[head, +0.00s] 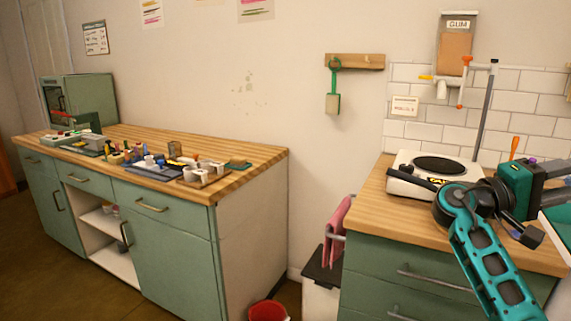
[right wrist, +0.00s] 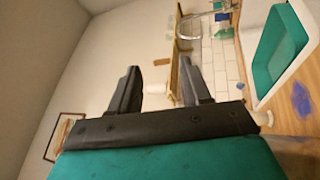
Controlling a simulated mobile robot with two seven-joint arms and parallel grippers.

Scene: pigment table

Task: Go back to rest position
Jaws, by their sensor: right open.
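My right arm (head: 487,255) comes up from the lower right in the head view and bends in front of the right counter (head: 370,208). In the right wrist view my right gripper (right wrist: 160,85) has its two dark fingers spread wide apart, with nothing between them. It touches nothing that I can see there. My left arm and gripper are in neither view.
A white hot plate (head: 432,172) stands on the right counter, close to my arm. A metal stand pole (head: 485,110) rises behind it. A white-rimmed teal tray (right wrist: 283,45) shows in the wrist view. The left counter (head: 255,157) holds several small pots and trays. A red bucket (head: 268,311) stands on the floor.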

